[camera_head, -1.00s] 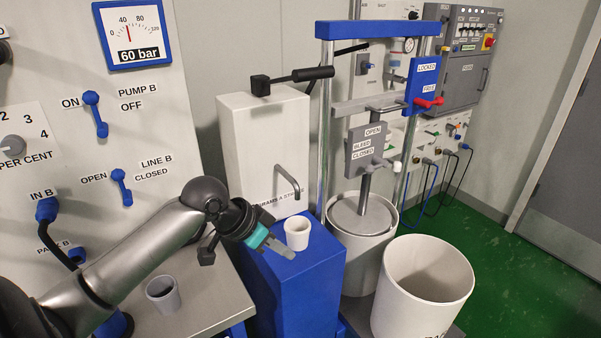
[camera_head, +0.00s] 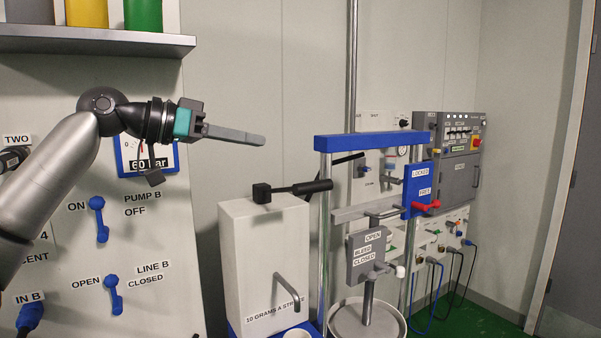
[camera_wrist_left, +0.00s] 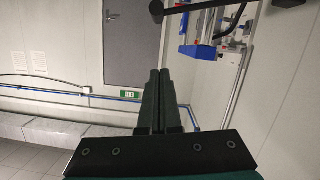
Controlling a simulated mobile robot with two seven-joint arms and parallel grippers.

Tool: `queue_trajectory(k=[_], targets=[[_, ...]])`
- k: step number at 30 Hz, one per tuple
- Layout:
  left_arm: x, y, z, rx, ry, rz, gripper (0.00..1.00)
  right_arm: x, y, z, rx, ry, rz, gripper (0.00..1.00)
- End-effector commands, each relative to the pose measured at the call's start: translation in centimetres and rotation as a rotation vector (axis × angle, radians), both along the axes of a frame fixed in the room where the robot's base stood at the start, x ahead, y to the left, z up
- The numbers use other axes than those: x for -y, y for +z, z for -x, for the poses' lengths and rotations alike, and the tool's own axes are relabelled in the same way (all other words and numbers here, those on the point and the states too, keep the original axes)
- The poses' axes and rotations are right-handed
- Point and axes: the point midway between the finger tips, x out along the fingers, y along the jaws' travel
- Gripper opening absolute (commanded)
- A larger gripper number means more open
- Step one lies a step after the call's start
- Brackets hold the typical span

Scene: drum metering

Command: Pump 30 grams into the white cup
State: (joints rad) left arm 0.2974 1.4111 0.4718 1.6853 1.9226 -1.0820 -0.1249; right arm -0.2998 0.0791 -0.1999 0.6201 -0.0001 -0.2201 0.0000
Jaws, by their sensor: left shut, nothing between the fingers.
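The pump is a white box (camera_head: 262,262) labelled "10 GRAMS A STROKE", with a bent grey spout on its front. Its black lever (camera_head: 313,187) runs from a block on top and rises slightly to the right. The white cup (camera_head: 297,333) shows only its rim at the bottom edge of the head view, below the spout; its contents are hidden. My left gripper (camera_head: 262,141) is shut and empty, in the air above the lever and apart from it, pointing right. Its closed fingers (camera_wrist_left: 158,95) also show in the left wrist view. My right gripper is not in view.
A blue-topped press frame (camera_head: 370,141) with a grey bleed valve box (camera_head: 367,256) stands right of the pump. A wall panel (camera_head: 160,245) with blue valve handles is at left. A shelf (camera_head: 100,42) with coloured containers hangs above my left arm.

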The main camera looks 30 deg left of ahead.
Motion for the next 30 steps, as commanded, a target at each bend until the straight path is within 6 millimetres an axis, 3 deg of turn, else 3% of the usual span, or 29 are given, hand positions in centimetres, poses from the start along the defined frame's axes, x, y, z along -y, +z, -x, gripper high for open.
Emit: queue_trajectory(k=[11, 30], targets=[[0.5, -0.2, -0.8, -0.006, -0.002, -0.002, 0.0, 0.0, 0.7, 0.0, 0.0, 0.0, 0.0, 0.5], [2.8, -1.3, -5.8, -0.004, 0.002, 0.002, 0.0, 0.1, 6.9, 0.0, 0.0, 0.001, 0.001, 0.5]])
